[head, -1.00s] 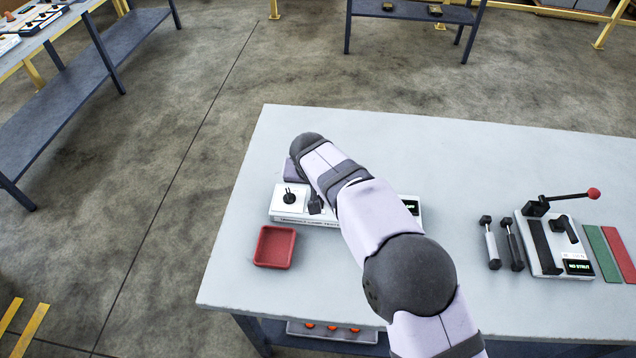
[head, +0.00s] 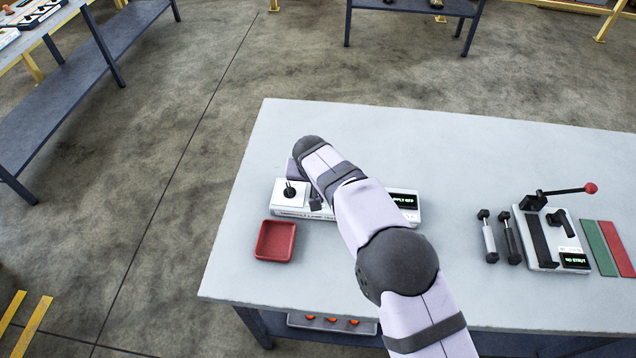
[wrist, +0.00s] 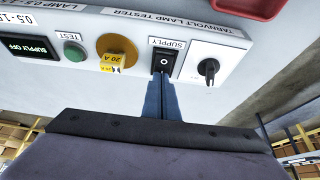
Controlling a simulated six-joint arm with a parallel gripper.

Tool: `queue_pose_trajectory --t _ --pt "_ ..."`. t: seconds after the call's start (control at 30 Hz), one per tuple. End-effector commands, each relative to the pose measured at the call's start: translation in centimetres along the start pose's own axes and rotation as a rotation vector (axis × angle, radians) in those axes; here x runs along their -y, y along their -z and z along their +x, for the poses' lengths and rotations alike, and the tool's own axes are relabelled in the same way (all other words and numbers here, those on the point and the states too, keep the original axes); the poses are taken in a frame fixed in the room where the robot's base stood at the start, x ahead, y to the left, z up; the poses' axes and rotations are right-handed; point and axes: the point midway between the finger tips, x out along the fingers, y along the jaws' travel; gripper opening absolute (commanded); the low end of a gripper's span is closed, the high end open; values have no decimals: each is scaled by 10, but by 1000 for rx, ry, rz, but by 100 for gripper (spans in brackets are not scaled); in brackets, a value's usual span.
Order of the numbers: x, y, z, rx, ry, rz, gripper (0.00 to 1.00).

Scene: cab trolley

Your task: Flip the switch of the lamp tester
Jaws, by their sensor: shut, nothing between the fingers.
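The lamp tester (wrist: 135,45) is a white box labelled TARNVOLT LAMP TESTER. It also shows on the table in the head view (head: 292,211), partly covered by my arm. Its black SUPPLY rocker switch (wrist: 165,62) is marked with a circle. The tester's display (wrist: 27,46) reads SUPPLY OFF; it also shows in the head view (head: 404,201). My gripper (wrist: 161,78) is shut and empty, with its blue-grey fingertips at the near end of the rocker. I cannot tell whether they touch it. In the head view my arm hides the fingers.
A red tray (head: 276,241) lies close by the tester. A strut device with a red-balled lever (head: 590,188) stands at the right.

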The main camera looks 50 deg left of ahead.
Motion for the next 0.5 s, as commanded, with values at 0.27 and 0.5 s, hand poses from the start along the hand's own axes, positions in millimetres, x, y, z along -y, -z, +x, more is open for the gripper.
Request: queue_pose_trajectory --t 0.27,0.5 --pt "-1 -1 5 4 -2 0 0" --pt "-1 -7 4 6 -3 -1 0"
